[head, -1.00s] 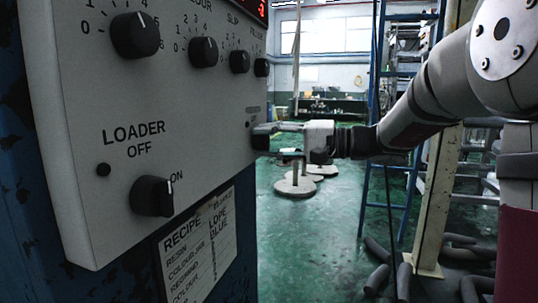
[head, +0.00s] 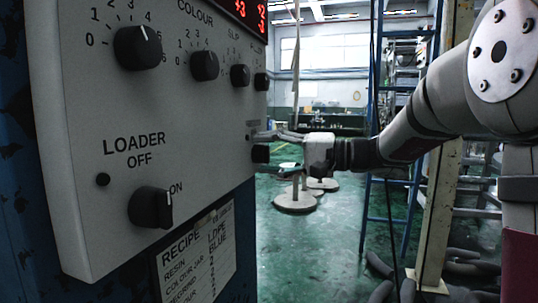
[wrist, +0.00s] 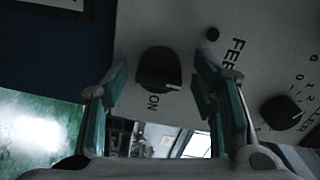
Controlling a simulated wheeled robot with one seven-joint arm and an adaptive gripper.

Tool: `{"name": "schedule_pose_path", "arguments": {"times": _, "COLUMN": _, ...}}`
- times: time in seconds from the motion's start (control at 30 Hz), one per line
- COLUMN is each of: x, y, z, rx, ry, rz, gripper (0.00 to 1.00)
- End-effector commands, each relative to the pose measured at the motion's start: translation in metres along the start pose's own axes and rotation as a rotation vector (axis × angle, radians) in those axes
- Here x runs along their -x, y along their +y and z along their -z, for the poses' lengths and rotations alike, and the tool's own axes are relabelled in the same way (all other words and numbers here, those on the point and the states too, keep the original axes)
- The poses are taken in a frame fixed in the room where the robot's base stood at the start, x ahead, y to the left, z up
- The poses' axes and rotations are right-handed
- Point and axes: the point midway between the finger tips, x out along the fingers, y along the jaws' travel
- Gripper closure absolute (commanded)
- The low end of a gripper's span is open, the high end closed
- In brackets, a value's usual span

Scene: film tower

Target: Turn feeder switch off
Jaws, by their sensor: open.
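The feeder switch is a black rotary knob (wrist: 157,66) on the light panel. In the wrist view it sits between my fingers, with its white mark at the lower right, close to the ON label. Part of the FEEDER lettering (wrist: 232,58) shows to its right. In the head view the knob (head: 260,153) is at the panel's far lower right edge, small and seen edge-on. My gripper (head: 275,152) is open there, its fingers spread above and below the knob. In the wrist view a gap shows on both sides; contact cannot be told.
The panel (head: 75,120) carries a loader switch (head: 151,208), several dials and a red display (head: 245,12). A recipe sheet (head: 197,258) hangs below. A blue ladder (head: 375,130) stands behind my arm. Round weights (head: 295,203) stand on the open green floor.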

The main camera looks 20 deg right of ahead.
Motion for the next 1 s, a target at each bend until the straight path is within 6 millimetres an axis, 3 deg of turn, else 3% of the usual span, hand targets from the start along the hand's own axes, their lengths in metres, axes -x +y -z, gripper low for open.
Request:
{"name": "schedule_pose_path", "arguments": {"times": 0.23, "x": 0.017, "y": 0.000, "z": 0.001, "rx": 0.000, "ry": 0.003, "rz": -0.001, "gripper": 0.47}}
{"name": "schedule_pose_path", "arguments": {"times": 0.7, "x": 0.104, "y": 0.001, "z": 0.001, "rx": 0.000, "ry": 0.002, "rz": -0.001, "gripper": 0.47}}
{"name": "schedule_pose_path", "arguments": {"times": 1.0, "x": 0.120, "y": 0.000, "z": 0.000, "rx": 0.000, "ry": 0.000, "rz": 0.000, "gripper": 0.47}}
